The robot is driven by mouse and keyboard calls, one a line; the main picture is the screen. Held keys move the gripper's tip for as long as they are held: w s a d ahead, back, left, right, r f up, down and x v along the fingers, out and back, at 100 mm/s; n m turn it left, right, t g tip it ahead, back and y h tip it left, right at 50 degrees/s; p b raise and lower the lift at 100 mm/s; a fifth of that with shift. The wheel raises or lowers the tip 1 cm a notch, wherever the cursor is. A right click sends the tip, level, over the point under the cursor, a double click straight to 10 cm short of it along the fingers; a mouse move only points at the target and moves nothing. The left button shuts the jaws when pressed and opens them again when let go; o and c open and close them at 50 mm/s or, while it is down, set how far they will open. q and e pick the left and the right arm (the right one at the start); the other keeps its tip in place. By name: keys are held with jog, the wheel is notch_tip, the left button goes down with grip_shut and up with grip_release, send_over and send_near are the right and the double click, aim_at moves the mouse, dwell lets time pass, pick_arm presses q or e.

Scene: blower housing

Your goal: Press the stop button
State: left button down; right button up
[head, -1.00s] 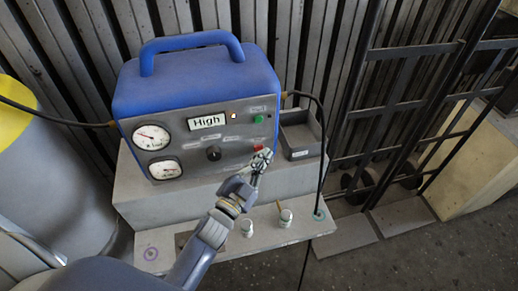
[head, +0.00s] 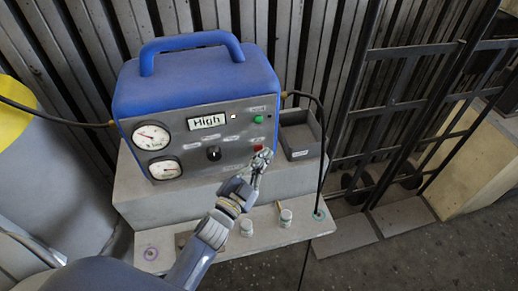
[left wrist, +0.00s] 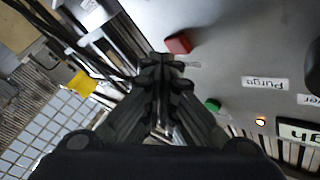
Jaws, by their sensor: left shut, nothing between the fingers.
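The blue blower unit (head: 195,80) has a grey front panel with a red stop button (head: 258,147) at its lower right. A green button (head: 257,119) sits above it. My left gripper (head: 265,155) is just below and right of the red button in the head view. In the left wrist view the shut fingertips (left wrist: 162,60) are close beside the red button (left wrist: 179,43), which looks unpressed; whether they touch it I cannot tell. The green button also shows there (left wrist: 213,105). My right gripper is in neither view.
A display (head: 206,121) reads High, with a black knob (head: 214,153) below it and two gauges at the left. A dark open bin (head: 300,135) stands right of the unit. A black cable hangs at the right.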

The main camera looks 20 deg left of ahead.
pick_arm(q)
jog(key=shift+w+a, duration=0.1)
jog(key=shift+w, duration=0.05)
jog(key=shift+w+a, duration=0.2)
jog(key=shift+w, duration=0.05)
dwell(0.7)
jog(key=shift+s+d, duration=0.3)
jog(key=shift+s, duration=0.15)
jog(key=shift+s+d+p, duration=0.2)
jog(key=shift+s+d, duration=0.35)
jog(key=shift+s, duration=0.25)
jog(key=shift+s+d+p, duration=0.15)
jog(key=shift+s+d, duration=0.45)
jog(key=shift+s, duration=0.25)
jog(key=shift+s+d+p, duration=0.2)
jog(key=shift+s+d, duration=0.35)
jog(key=shift+s, duration=0.25)
